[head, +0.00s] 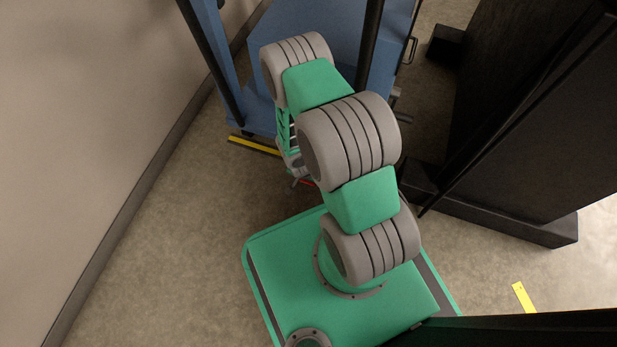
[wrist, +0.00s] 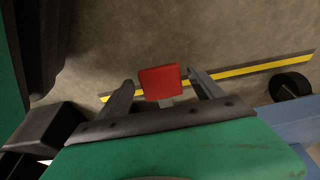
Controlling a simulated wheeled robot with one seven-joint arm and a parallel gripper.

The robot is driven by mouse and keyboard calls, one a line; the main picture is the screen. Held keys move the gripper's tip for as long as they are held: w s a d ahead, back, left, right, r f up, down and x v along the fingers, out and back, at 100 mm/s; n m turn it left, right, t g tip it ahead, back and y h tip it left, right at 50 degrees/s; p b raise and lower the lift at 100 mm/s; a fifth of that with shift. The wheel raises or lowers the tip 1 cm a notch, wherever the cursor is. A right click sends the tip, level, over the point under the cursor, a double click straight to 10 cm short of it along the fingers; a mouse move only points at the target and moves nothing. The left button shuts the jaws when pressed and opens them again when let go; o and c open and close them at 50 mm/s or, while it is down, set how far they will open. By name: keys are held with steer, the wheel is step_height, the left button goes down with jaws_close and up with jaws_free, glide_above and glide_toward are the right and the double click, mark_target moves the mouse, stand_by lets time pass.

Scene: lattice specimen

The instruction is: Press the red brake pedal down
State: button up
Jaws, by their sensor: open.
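The red brake pedal (wrist: 160,81) is a small red pad on a short grey stem, low near the floor. In the wrist view it appears between the two fingers of my gripper (wrist: 161,78), with a gap on each side. I cannot tell whether the gripper touches it or how far the pedal is pressed. In the head view my gripper (head: 297,181) is small and partly hidden by my arm, beside the blue cart. The jaws are open and hold nothing.
The blue cart (head: 300,25) stands at the top, with dark uprights. A black caster wheel (wrist: 290,86) and a yellow floor stripe (wrist: 262,68) lie near the pedal. A wall (head: 80,110) is at left and a large dark cabinet (head: 540,110) at right.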

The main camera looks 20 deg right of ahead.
steer(key=p+v, duration=0.4)
steer(key=v, duration=0.3)
steer(key=shift+r, duration=0.4)
steer(key=shift+s, duration=0.1)
steer(key=w+a+r+n+y+p, duration=0.1)
steer(key=w+r+n+p, duration=0.15)
steer(key=r+p, duration=1.1)
steer(key=w+a+r+n+p, duration=0.1)
steer(key=w+r+p, duration=0.25)
steer(key=r, duration=2.05)
steer(key=s+a+r+n+p, duration=0.1)
steer(key=s+r+p, duration=0.2)
steer(key=r, duration=1)
steer(key=s+a+r+n+p, duration=0.1)
steer(key=s+r+n+p, duration=0.1)
steer(key=r+p, duration=0.7)
steer(key=s+a+r+n+t+y+p, duration=0.1)
steer(key=s+r+p, duration=0.3)
steer(key=r, duration=1.2)
steer(key=shift+r+n+p, duration=0.35)
steer(key=shift+n+p, duration=0.3)
steer(key=shift+p, duration=0.3)
steer(key=shift+s, duration=0.15)
